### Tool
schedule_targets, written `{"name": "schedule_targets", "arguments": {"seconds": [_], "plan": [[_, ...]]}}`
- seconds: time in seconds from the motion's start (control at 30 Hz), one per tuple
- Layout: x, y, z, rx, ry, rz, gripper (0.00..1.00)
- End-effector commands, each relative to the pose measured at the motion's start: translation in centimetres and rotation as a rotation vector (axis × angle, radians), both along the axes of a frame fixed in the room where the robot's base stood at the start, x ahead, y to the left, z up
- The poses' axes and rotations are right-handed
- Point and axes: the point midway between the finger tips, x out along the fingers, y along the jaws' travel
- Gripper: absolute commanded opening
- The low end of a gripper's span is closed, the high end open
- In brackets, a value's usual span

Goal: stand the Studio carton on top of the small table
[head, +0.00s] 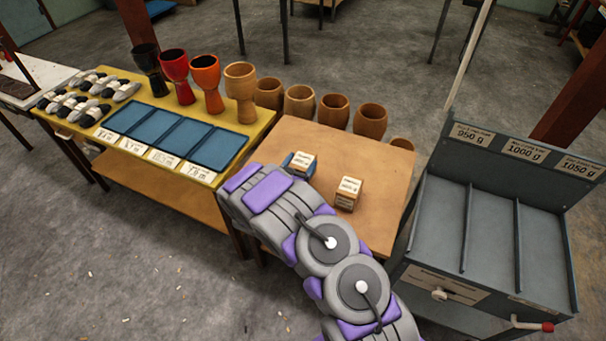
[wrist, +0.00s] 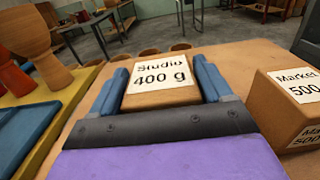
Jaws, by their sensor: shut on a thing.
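The Studio carton (head: 302,162) is a small brown block with a white "Studio 400 g" label, also in the wrist view (wrist: 160,82). My gripper (wrist: 162,88) has a blue finger on each side of it and is shut on it; in the head view the gripper (head: 299,164) is mostly hidden by my arm. The carton is upright, over the tan top of the small table (head: 385,175). I cannot tell whether its base touches the top. The Market carton (head: 348,193), labelled 500 g, stands to its right, apart from it, also in the wrist view (wrist: 285,105).
Several tan drum shells (head: 300,102) stand behind the small table. A yellow table (head: 90,135) on the left bears goblet drums (head: 207,82), blue trays (head: 180,128) and grey-black bundles (head: 85,95). A grey divided cart (head: 490,225) stands right. The small table's right part is clear.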

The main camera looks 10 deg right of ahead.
Motion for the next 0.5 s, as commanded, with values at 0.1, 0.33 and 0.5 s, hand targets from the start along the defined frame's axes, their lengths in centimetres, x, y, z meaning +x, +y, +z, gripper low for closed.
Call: {"name": "schedule_targets", "arguments": {"seconds": [0.1,0.33,0.5], "plan": [[0.0,0.1,-1.0,-0.001,-0.002,0.000,0.31],[0.0,0.1,-4.0,0.000,0.000,0.000,0.31],[0.1,0.1,-4.3,0.000,-0.003,0.002,0.31]]}}
